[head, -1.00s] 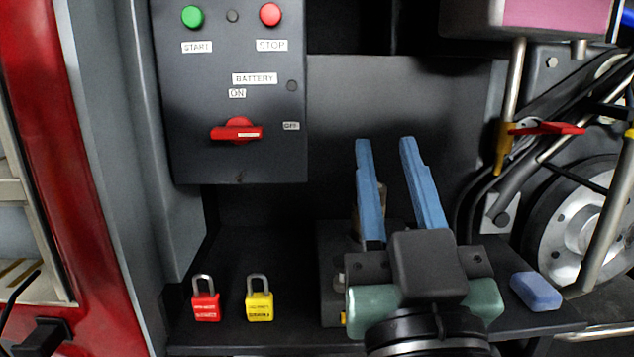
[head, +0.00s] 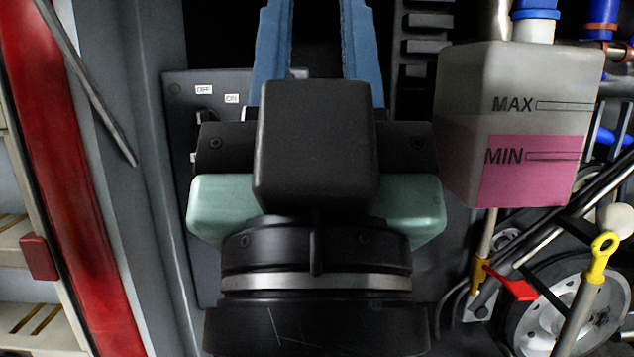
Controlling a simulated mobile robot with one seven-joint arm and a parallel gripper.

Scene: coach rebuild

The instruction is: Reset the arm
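My gripper (head: 318,40) fills the middle of the head view, raised close to the camera. Its two blue fingers point up and stand apart, with a dark empty gap between them; their tips run out of the top of the picture. Nothing shows between the visible parts of the fingers. The gripper body covers most of the dark control panel (head: 181,130) behind it, including the start and stop buttons and the red battery switch.
A tank (head: 470,80) with pink fluid and MAX and MIN marks hangs right of my gripper. Below it are a red lever (head: 517,289), a yellow-ringed dipstick (head: 603,250) and a wheel (head: 560,318). A red frame post (head: 75,190) stands at the left.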

